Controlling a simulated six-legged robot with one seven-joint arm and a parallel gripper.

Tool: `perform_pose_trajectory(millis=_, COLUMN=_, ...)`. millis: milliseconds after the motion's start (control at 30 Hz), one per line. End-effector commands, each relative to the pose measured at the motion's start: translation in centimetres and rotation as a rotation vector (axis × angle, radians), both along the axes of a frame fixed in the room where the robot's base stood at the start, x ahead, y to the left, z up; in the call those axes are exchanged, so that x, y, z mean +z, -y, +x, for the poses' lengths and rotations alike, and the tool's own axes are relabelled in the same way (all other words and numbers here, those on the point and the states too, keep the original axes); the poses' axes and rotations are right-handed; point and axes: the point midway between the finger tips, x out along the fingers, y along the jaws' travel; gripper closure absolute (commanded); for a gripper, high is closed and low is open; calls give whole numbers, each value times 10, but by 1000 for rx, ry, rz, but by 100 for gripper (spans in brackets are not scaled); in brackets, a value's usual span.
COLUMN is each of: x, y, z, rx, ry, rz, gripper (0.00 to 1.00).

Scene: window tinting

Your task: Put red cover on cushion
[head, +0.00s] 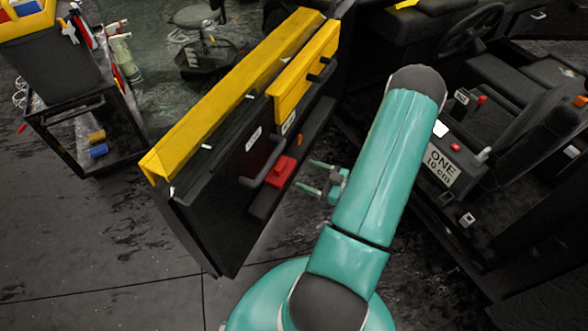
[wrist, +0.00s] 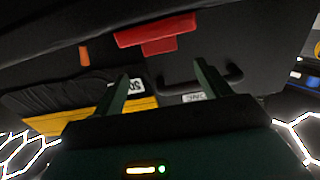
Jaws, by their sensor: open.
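A red piece (head: 281,171), likely the red cover, is at the lower inner side of the dark door, by the grey handle. It also shows at the top of the wrist view (wrist: 155,34), as a wide bar with a smaller block below it. My gripper (head: 306,175) is open and empty, just right of the red piece and pointing at it, with a gap between. In the wrist view my two fingers (wrist: 161,72) stand apart below the red piece. I cannot clearly identify the cushion; a dark padded ledge (head: 314,128) runs along the door beside the red piece.
The open door has a yellow top edge (head: 225,95) and a protruding grey handle (head: 262,163). A black cart (head: 62,115) stands at left, a stool (head: 197,18) behind. The car interior with a seat (head: 525,115) is at right. Floor is clear at lower left.

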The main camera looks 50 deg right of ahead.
Motion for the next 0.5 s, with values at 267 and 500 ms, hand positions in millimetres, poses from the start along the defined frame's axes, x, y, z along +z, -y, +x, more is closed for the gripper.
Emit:
perform_pose_trajectory(millis=267, x=0, y=13, z=-38, rx=-1, ry=1, rz=0, gripper=20)
perform_pose_trajectory(millis=500, x=20, y=15, z=-36, rx=2, ry=-70, rz=-17, gripper=20)
